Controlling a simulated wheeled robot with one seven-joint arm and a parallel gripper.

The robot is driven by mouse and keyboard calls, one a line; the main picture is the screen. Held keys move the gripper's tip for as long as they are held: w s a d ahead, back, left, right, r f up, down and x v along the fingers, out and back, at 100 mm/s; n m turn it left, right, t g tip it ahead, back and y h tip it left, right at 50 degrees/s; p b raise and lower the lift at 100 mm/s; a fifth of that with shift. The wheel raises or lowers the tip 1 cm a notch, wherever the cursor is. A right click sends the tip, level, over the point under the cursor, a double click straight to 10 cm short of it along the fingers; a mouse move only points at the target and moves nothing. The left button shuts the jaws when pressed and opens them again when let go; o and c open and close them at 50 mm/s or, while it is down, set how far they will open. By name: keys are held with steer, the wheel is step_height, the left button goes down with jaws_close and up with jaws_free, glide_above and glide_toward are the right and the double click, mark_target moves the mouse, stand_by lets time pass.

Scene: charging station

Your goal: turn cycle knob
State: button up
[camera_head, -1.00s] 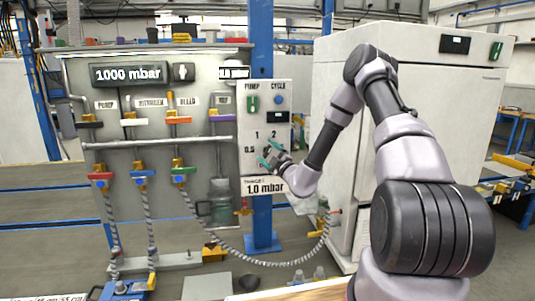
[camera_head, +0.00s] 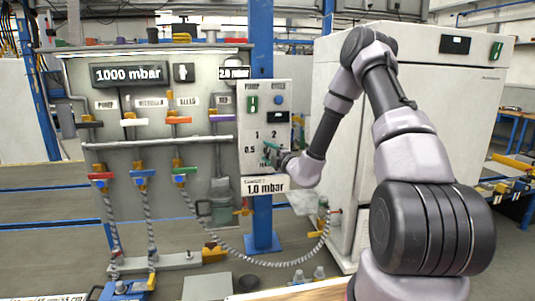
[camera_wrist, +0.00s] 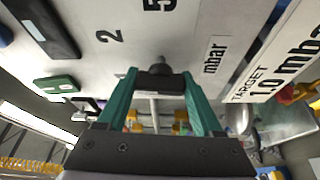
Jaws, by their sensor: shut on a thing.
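The white control panel (camera_head: 257,95) hangs on a blue post and carries labels for pump and cycle. A green switch (camera_head: 253,104) sits under the pump label and a round blue button (camera_head: 278,100) under the cycle label. Below, a dark selector knob (camera_wrist: 160,76) sits on a dial marked 0.5, 1, 2, 5 and mbar. My gripper (camera_head: 270,152) is at this dial, its two green fingers on either side of the knob and shut on it. In the head view the fingers mostly hide the knob. The target plate (camera_head: 265,185) reads 1.0 mbar.
A grey board to the left has a 1000 mbar display (camera_head: 128,74), coloured valves and hoses. A small display (camera_head: 234,72) beside the panel reads 2.0 mbar. A large white cabinet (camera_head: 450,110) stands to the right, behind my arm.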

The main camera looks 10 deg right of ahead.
steer(key=n+g, duration=0.1)
steer(key=n, duration=0.2)
steer(key=shift+n+g+h, duration=0.6)
steer(key=shift+n+h, duration=0.1)
steer(key=shift+n, duration=0.8)
steer(key=shift+f, duration=0.1)
steer(key=o, duration=1.4)
steer(key=shift+c, duration=0.2)
steer(key=v, duration=1.1)
